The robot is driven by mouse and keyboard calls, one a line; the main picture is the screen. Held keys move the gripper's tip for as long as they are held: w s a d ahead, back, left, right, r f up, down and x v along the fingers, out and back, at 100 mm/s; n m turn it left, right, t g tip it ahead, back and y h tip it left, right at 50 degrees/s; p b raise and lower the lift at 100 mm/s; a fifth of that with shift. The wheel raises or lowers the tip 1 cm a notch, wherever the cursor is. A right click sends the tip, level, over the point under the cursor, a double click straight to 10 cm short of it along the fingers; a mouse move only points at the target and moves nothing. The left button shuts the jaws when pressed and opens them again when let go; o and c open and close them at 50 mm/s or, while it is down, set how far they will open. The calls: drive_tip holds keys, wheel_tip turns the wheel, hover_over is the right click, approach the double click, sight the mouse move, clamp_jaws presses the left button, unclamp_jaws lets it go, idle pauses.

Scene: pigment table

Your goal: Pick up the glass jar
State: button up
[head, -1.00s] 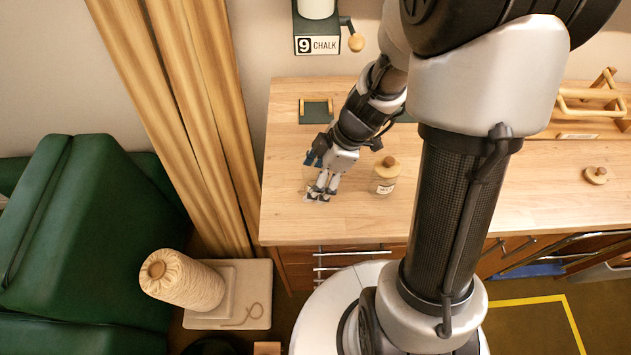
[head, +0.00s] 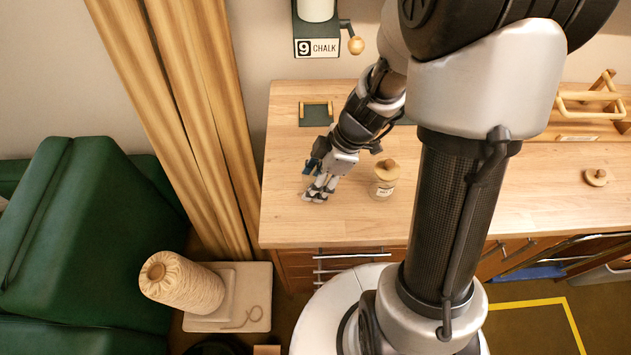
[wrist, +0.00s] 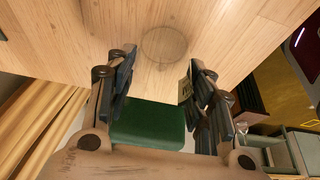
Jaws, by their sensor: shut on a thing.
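My gripper (head: 318,191) is low over the left part of the wooden worktop. In the wrist view its two fingers (wrist: 155,90) stand on either side of a clear glass jar (wrist: 164,46), shut on it. The jar is nearly see-through; its round outline and a pale label by the right finger show. In the head view the fingers mostly hide it. A second glass jar (head: 384,190), with a wooden knobbed lid and a pale label, stands upright to the right of my gripper, apart from it.
The worktop (head: 300,228) is clear in front of my gripper. A green block with a wooden handle (head: 316,112) lies behind it. A loose wooden lid (head: 596,177) and a wooden rack (head: 590,100) are at the right. A curtain (head: 195,110) hangs left of the worktop.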

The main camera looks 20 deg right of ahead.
drive_tip(key=shift+r, duration=0.1)
drive_tip(key=shift+c, duration=0.3)
wheel_tip(320, 180, up, 20)
drive_tip(key=p, duration=0.6)
drive_tip(key=w+f+m+t+h, duration=0.35)
drive_tip(key=w+f+m, duration=0.5)
drive_tip(key=m, duration=0.55)
drive_tip(key=s+f, duration=0.3)
drive_tip(key=f, duration=0.2)
drive_tip(key=shift+s+a+h, duration=0.25)
drive_tip(key=shift+s+h, duration=0.1)
